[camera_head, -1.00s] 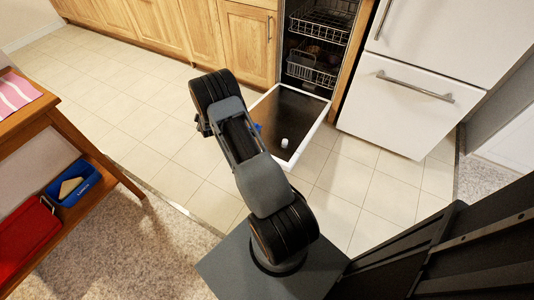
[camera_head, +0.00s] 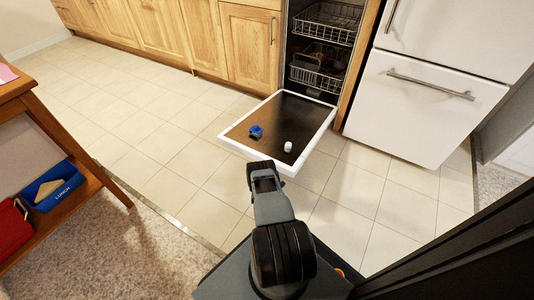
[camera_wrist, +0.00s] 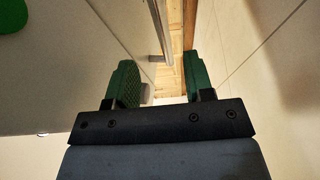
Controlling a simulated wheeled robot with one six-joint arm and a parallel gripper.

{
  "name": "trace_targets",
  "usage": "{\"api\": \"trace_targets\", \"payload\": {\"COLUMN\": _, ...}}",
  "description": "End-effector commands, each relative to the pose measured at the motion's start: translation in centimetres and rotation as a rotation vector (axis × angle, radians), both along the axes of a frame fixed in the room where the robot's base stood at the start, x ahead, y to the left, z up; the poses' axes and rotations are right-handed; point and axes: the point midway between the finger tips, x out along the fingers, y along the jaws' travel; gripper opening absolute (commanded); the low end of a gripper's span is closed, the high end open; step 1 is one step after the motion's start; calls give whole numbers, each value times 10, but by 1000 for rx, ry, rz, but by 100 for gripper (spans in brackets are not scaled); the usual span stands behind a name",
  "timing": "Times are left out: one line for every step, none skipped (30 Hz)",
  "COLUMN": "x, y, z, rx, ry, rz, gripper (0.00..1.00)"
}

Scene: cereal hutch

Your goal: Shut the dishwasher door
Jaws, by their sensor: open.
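The dishwasher door (camera_head: 278,124) hangs fully open, lying low and roughly flat in front of the dishwasher (camera_head: 321,45), with a dark inner face and white rim. A small blue object (camera_head: 256,131) and a small white object (camera_head: 288,146) rest on it. My arm reaches toward the door's near edge in the head view; the fingertips are hidden there. In the wrist view my gripper (camera_wrist: 159,82) is open, its green-padded fingers apart with nothing held between them. Whether it touches the door cannot be told.
Wire racks (camera_head: 318,76) sit inside the dishwasher. Wooden cabinets (camera_head: 250,45) stand to its left, a white fridge (camera_head: 425,105) to its right. A wooden side table (camera_head: 60,135) with a blue lunch box (camera_head: 54,187) is at the left. The tiled floor left of the door is clear.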

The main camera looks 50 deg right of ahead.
Motion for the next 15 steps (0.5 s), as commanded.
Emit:
{"api": "trace_targets", "payload": {"x": 6, "y": -9, "z": -3, "rx": -3, "ry": -5, "rz": -1, "gripper": 48}}
{"api": "trace_targets", "payload": {"x": 10, "y": -14, "z": -3, "rx": -2, "ry": -4, "rz": -1, "gripper": 48}}
{"api": "trace_targets", "payload": {"x": 15, "y": -20, "z": -3, "rx": -1, "ry": -5, "rz": -1, "gripper": 48}}
{"api": "trace_targets", "payload": {"x": 18, "y": -25, "z": -3, "rx": -1, "ry": -5, "rz": -1, "gripper": 48}}
{"api": "trace_targets", "payload": {"x": 22, "y": -29, "z": -3, "rx": -1, "ry": -4, "rz": -1, "gripper": 48}}
{"api": "trace_targets", "payload": {"x": 26, "y": -36, "z": -3, "rx": -1, "ry": -4, "rz": 0, "gripper": 48}}
{"api": "trace_targets", "payload": {"x": 30, "y": -40, "z": -3, "rx": -1, "ry": -4, "rz": 0, "gripper": 48}}
{"api": "trace_targets", "payload": {"x": 33, "y": -45, "z": -2, "rx": -1, "ry": -4, "rz": 0, "gripper": 48}}
{"api": "trace_targets", "payload": {"x": 38, "y": -51, "z": -2, "rx": -1, "ry": -4, "rz": 1, "gripper": 48}}
{"api": "trace_targets", "payload": {"x": 41, "y": -55, "z": -2, "rx": 0, "ry": -4, "rz": 1, "gripper": 48}}
{"api": "trace_targets", "payload": {"x": 44, "y": -58, "z": -2, "rx": 0, "ry": -5, "rz": 1, "gripper": 48}}
{"api": "trace_targets", "payload": {"x": 48, "y": -63, "z": -2, "rx": 2, "ry": -4, "rz": 2, "gripper": 48}}
{"api": "trace_targets", "payload": {"x": 50, "y": -66, "z": -1, "rx": 0, "ry": -4, "rz": 2, "gripper": 48}}
{"api": "trace_targets", "payload": {"x": 52, "y": -70, "z": -1, "rx": 1, "ry": -3, "rz": 2, "gripper": 48}}
{"api": "trace_targets", "payload": {"x": 55, "y": -73, "z": -1, "rx": 1, "ry": -3, "rz": 2, "gripper": 48}}
